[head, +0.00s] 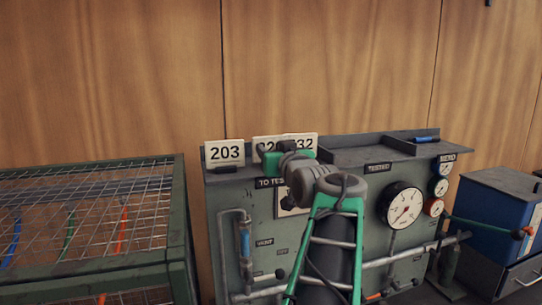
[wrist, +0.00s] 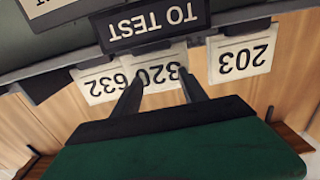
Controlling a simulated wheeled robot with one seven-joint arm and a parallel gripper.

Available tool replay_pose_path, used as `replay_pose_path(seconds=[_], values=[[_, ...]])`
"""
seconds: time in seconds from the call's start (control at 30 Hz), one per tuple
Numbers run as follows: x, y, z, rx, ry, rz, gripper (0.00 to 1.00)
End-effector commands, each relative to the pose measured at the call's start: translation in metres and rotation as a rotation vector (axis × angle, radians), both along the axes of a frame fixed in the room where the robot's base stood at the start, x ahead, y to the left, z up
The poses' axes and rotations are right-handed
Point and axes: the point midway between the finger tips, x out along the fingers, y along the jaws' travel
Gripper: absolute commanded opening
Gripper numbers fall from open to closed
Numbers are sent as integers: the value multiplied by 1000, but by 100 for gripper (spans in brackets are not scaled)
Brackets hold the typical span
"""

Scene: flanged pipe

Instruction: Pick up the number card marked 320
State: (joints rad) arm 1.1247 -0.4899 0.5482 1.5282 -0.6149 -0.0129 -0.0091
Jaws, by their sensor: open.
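The card marked 320 (wrist: 160,88) is white with black digits and appears upside down in the wrist view, in the middle of three cards. In the head view its upper left part (head: 260,141) shows behind my gripper (head: 277,150); the rest is hidden. My gripper is open, and its two dark fingers (wrist: 160,77) overlap the card's left and right parts in the wrist view. I cannot tell whether they touch it. Card 203 (head: 224,153) stands to the left in the head view. Card 632 (head: 306,141) is partly hidden on the right.
The cards stand at the top of a green panel, above a "TO TEST" label (wrist: 152,24). Neighbouring cards are close on both sides. A flat shelf (head: 360,153), gauges (head: 402,205) and pipes lie right; a wire-mesh cage (head: 95,215) stands left. Wooden wall behind.

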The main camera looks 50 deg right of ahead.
Motion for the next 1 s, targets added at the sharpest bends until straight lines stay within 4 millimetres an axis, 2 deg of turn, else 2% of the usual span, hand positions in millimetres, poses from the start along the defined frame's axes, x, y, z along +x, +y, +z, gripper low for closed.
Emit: replay_pose_path(seconds=[0.07, 0.57, 0.83, 1.0], values=[[0, 0, 0, 0, 0, 0, 58], [0, 0, 0, 0, 0, 0, 99], [-1, 1, 0, 0, 0, 0, 100], [-19, 9, -2, -2, -1, -3, 100]])
